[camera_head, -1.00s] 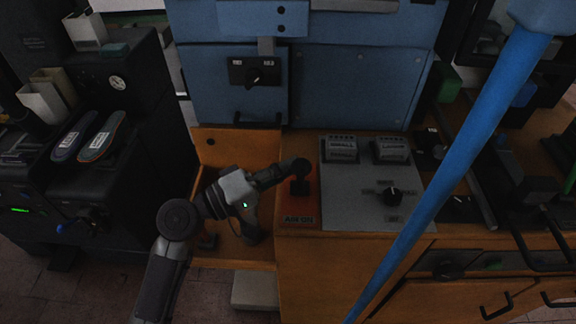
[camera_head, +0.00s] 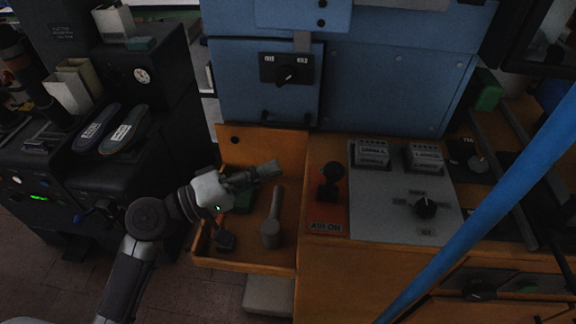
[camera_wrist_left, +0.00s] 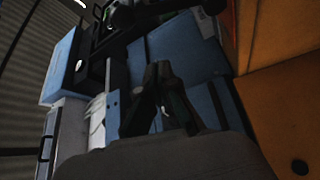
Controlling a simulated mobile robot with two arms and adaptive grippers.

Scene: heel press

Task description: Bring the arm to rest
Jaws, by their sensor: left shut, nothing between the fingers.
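My left gripper (camera_head: 270,171) is shut and empty. In the head view it is above the open wooden tray (camera_head: 245,264), left of the black lever knob (camera_head: 332,173) on the red AIR ON plate (camera_head: 327,217), and apart from it. The left arm comes in from the lower left. In the left wrist view the dark fingers (camera_wrist_left: 158,88) are together, with blue machine panels beyond them. My right gripper does not show.
The tray holds a grey mallet-like tool (camera_head: 271,232) and a dark green item (camera_head: 243,200). A grey control panel (camera_head: 398,219) with a dial is at the right. The blue press (camera_head: 400,90) stands behind. Two insoles (camera_head: 122,131) lie on the black machine at left. A blue pole (camera_head: 490,204) crosses the right side.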

